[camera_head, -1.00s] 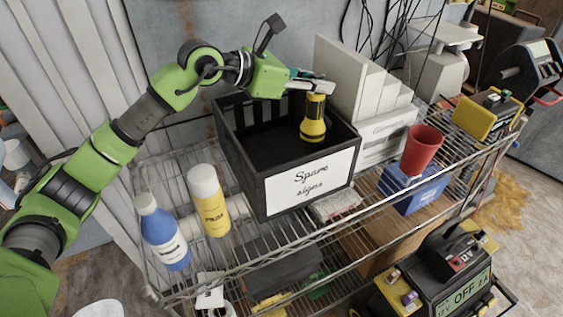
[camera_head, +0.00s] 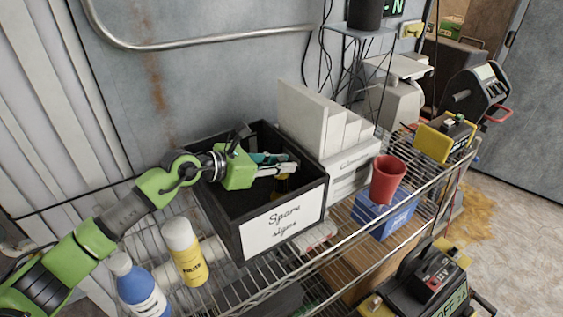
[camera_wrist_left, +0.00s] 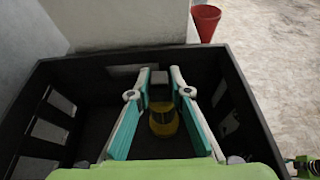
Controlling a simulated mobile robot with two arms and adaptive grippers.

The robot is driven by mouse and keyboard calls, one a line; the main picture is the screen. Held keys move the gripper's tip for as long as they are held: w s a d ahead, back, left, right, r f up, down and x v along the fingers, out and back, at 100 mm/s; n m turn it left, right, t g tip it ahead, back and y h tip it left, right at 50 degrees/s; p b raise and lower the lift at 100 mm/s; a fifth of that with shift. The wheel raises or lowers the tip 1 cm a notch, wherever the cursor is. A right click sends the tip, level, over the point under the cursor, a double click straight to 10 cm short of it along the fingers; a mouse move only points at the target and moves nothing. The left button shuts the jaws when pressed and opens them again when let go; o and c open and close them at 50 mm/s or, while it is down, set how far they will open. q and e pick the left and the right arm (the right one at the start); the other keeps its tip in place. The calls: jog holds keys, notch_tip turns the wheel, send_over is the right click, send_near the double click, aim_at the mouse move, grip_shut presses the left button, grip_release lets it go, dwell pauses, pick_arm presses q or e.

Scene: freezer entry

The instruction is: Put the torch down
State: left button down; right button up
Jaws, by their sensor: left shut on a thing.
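The torch (camera_head: 282,186), yellow and black, is inside the black crate labelled "Spare signs" (camera_head: 247,240), mostly hidden by my gripper and the crate's front wall. My left gripper (camera_head: 283,169) reaches down into the crate and is shut on the torch's upper part. In the left wrist view the torch (camera_wrist_left: 163,119) stands between my two fingers (camera_wrist_left: 160,92), its yellow head lower down. I cannot tell whether its lower end touches the crate floor. My right gripper is not in view.
White boxes (camera_head: 350,172) stand right of the crate, with a red cup (camera_head: 388,180) on a blue box (camera_head: 382,212) beyond. A yellow bottle (camera_head: 186,254) and a blue bottle (camera_head: 139,290) stand left of the crate on the wire shelf. The crate interior looks otherwise clear.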

pick_arm(q)
jog(key=shift+f, duration=0.1)
jog(key=c, duration=1.9)
grip_release()
jog(key=shift+s+a, duration=0.1)
jog(key=shift+a, duration=0.15)
jog(key=b+v, duration=0.3)
jog(key=v, duration=0.8)
jog(key=shift+s+a+r+b, duration=0.15)
jog(key=shift+r+b, duration=0.15)
jog(key=shift+b, duration=0.1)
